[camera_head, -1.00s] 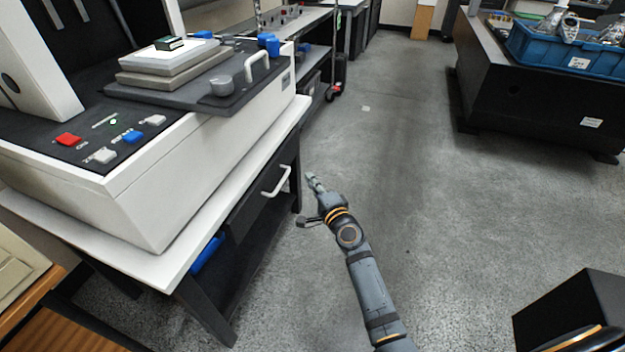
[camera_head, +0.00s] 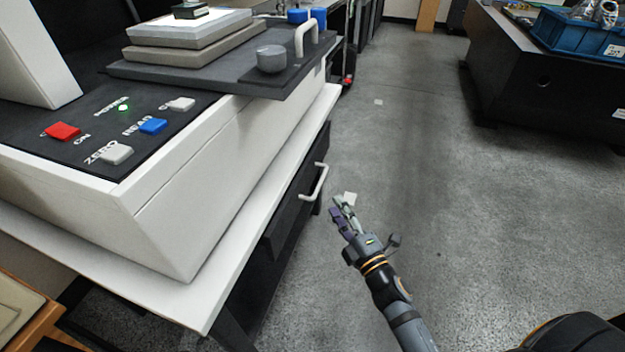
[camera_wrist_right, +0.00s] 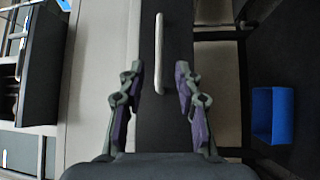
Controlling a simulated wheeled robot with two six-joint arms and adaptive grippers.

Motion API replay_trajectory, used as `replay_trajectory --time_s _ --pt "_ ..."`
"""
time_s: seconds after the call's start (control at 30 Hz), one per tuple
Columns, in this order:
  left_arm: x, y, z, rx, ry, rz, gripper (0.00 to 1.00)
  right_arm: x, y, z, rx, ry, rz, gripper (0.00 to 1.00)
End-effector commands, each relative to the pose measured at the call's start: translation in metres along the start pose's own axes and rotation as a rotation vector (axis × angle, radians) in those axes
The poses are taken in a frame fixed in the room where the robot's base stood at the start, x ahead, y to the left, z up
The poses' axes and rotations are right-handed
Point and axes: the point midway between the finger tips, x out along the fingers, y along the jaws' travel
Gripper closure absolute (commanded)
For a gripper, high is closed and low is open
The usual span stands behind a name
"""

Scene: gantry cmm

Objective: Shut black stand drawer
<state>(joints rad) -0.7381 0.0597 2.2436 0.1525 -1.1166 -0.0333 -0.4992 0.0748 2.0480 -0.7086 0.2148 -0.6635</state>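The black stand drawer (camera_head: 287,212) is under the white top of the stand, with a pale bar handle (camera_head: 316,182) on its front. I cannot tell how far the drawer stands out. My right gripper (camera_head: 341,209) is just right of the handle in the head view, apart from it. In the right wrist view the gripper (camera_wrist_right: 160,80) is open and empty. Its two fingers are on either side of the handle (camera_wrist_right: 159,53) in the picture, with the dark drawer front (camera_wrist_right: 177,25) beyond. My left gripper is not in view.
The white measuring machine (camera_head: 190,215) with red, blue and grey buttons stands on the stand top (camera_head: 222,280). A blue bin (camera_wrist_right: 272,115) shows in the right wrist view. A dark bench with a blue crate (camera_head: 580,35) is at the far right. The floor between is clear.

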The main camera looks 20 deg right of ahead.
Motion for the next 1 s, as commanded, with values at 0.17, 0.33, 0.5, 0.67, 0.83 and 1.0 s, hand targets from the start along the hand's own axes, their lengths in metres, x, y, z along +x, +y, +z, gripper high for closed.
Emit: replay_trajectory --time_s 0.17,0.33,0.5,0.67,0.83,1.0 --pt "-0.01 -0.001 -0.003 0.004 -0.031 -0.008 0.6 0.015 0.005 0.0 0.003 -0.002 0.003 0.66" --pt "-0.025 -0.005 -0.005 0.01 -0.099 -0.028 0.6 0.052 0.006 0.0 0.006 -0.002 0.004 0.66" --pt "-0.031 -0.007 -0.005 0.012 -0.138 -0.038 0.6 0.085 0.003 0.0 0.007 -0.002 0.002 0.66" --pt "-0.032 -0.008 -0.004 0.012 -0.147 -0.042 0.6 0.102 0.001 0.001 0.008 -0.002 0.001 0.66" --pt "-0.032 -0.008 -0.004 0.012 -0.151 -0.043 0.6 0.106 0.0 0.001 0.008 -0.002 0.0 0.66" --pt "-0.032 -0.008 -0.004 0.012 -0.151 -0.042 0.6 0.105 0.0 0.001 0.008 -0.002 0.0 0.69"
